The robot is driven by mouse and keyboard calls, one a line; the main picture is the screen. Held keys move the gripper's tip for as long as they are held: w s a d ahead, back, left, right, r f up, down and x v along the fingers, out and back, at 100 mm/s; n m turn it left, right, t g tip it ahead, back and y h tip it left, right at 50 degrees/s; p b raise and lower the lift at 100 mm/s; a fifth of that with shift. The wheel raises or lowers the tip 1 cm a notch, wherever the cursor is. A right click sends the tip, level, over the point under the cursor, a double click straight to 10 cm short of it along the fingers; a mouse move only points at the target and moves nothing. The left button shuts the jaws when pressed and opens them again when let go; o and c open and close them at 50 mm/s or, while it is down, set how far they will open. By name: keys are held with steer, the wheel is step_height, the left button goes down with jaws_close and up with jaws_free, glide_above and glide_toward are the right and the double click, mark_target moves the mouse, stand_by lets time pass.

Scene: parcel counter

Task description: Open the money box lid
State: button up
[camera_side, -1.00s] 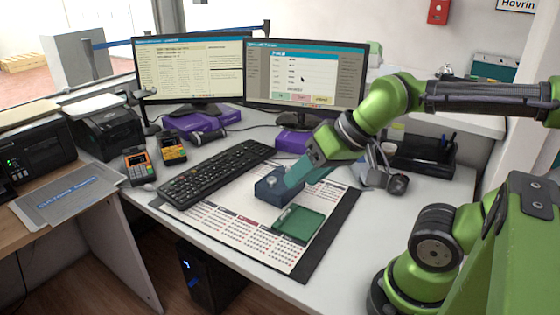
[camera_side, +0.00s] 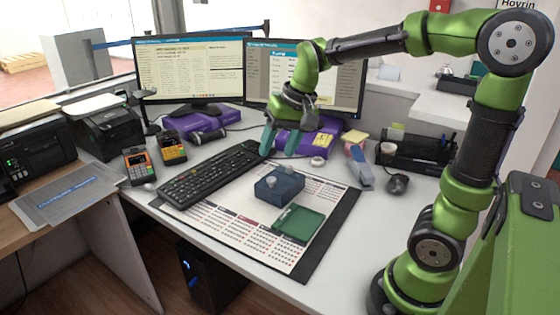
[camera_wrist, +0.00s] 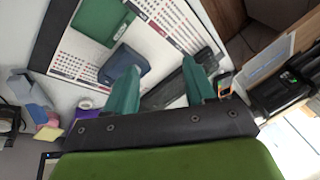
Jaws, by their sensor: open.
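The money box (camera_side: 281,190) is a small dark blue box with small raised round parts on top. It stands on the calendar desk mat, behind a green tray (camera_side: 297,224). Its top looks closed, with no opening visible. My gripper (camera_side: 280,151) is open and empty, with teal fingers pointing down, above and behind the box and apart from it. In the wrist view the box (camera_wrist: 126,60) is partly hidden behind the left finger of my gripper (camera_wrist: 161,78).
A black keyboard (camera_side: 212,172) lies left of the box. Two monitors (camera_side: 190,75) and a purple box (camera_side: 300,140) stand behind. A tape roll (camera_side: 318,161), stapler-like item (camera_side: 359,166) and mouse (camera_side: 398,184) lie right.

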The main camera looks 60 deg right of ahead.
mark_target(271, 178)
steer(key=shift+w+d+m+g+h, duration=0.6)
steer(key=shift+w+d+m+g, duration=1)
steer(key=shift+w+d, duration=3.15)
step_height(271, 178, down, 16)
steer(key=shift+s+d+f, duration=0.1)
steer(key=shift+d+f, duration=0.05)
steer(key=shift+f, duration=0.1)
jaws_close()
